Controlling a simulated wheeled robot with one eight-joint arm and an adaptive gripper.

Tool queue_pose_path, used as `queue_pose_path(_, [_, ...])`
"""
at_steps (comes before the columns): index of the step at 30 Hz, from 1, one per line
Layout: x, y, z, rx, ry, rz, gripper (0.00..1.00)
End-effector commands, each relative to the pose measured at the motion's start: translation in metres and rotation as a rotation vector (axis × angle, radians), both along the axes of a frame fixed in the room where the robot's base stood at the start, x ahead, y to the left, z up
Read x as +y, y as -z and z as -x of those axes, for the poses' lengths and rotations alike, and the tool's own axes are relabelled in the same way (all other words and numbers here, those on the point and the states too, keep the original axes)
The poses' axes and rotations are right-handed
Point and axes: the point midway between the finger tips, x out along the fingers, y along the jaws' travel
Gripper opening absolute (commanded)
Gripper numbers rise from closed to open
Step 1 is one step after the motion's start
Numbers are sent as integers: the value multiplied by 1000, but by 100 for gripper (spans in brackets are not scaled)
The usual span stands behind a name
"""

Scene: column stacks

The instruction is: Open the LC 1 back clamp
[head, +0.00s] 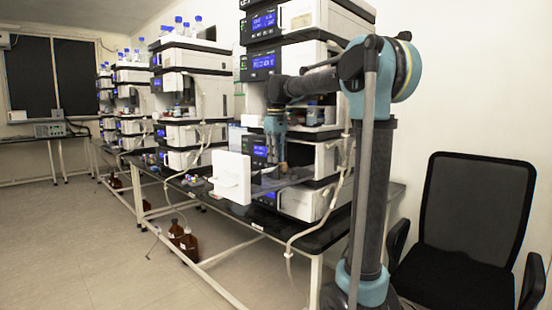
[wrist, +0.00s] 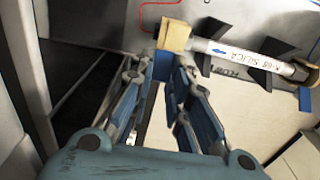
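In the head view my gripper (head: 275,155) is at the nearest instrument stack.
A white panel (head: 231,177) stands out in front of the nearest stack. A dark bench (head: 225,205) carries the stacks, with several more behind. A red tube (wrist: 150,5) runs above the column end.

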Motion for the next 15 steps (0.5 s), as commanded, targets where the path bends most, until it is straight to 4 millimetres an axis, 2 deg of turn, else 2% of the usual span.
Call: queue_pose_path(15, [-7, -4, 4, -82, 4, -82, 0])
